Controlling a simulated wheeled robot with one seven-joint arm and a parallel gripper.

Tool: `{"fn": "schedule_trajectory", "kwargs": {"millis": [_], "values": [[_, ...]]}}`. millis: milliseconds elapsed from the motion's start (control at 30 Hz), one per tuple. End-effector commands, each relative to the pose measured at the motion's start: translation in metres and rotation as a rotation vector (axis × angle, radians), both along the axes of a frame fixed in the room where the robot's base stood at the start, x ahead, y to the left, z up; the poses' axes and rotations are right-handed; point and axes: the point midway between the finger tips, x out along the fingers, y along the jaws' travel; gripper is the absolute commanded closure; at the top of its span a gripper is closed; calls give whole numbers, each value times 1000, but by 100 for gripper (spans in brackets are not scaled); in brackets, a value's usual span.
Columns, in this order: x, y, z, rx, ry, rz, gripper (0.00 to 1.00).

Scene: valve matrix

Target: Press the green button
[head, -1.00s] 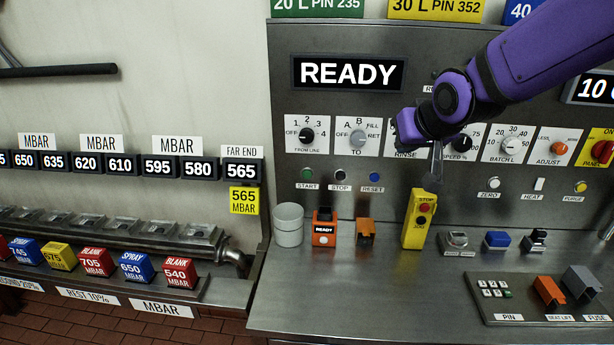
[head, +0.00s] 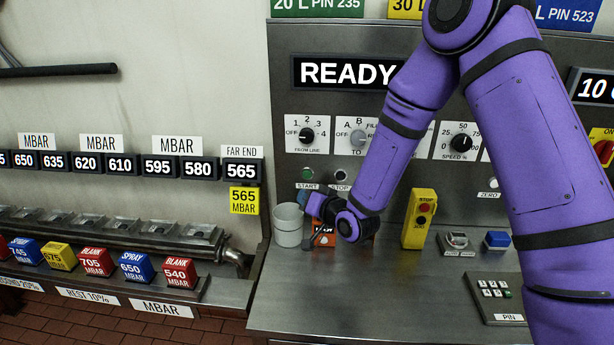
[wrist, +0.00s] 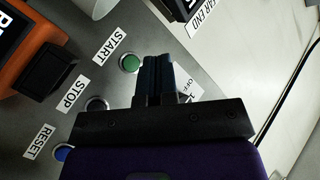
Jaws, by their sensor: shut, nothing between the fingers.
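The green button (head: 308,174) is a small round button above the START label, at the lower left of the upright metal panel. In the wrist view the green button (wrist: 130,63) shows just left of my fingertips. My gripper (head: 303,197) is just below the button in the head view, with its fingers together and empty. In the wrist view my gripper (wrist: 157,58) appears shut. I cannot tell whether its fingertips touch the panel. The button's face is uncovered in both views.
The STOP button (head: 341,175) is right of START, and the blue RESET button (wrist: 62,152) shows in the wrist view. A white cup (head: 288,226) stands below START. An orange box (head: 323,239) stands beside it, partly hidden by my arm. A yellow pendant (head: 419,218) stands further right.

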Motion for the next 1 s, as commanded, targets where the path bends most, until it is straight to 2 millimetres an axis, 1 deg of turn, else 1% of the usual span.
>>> {"fn": "schedule_trajectory", "kwargs": {"millis": [33,133,500,633,767,1000], "values": [[-1,3,-6,19,-2,2,100],[-2,6,-11,43,-9,4,100],[-2,7,-12,51,-11,4,100],[2,6,-12,51,-11,4,100],[12,4,-11,53,-12,3,100],[42,-2,-12,51,-12,2,100]]}}
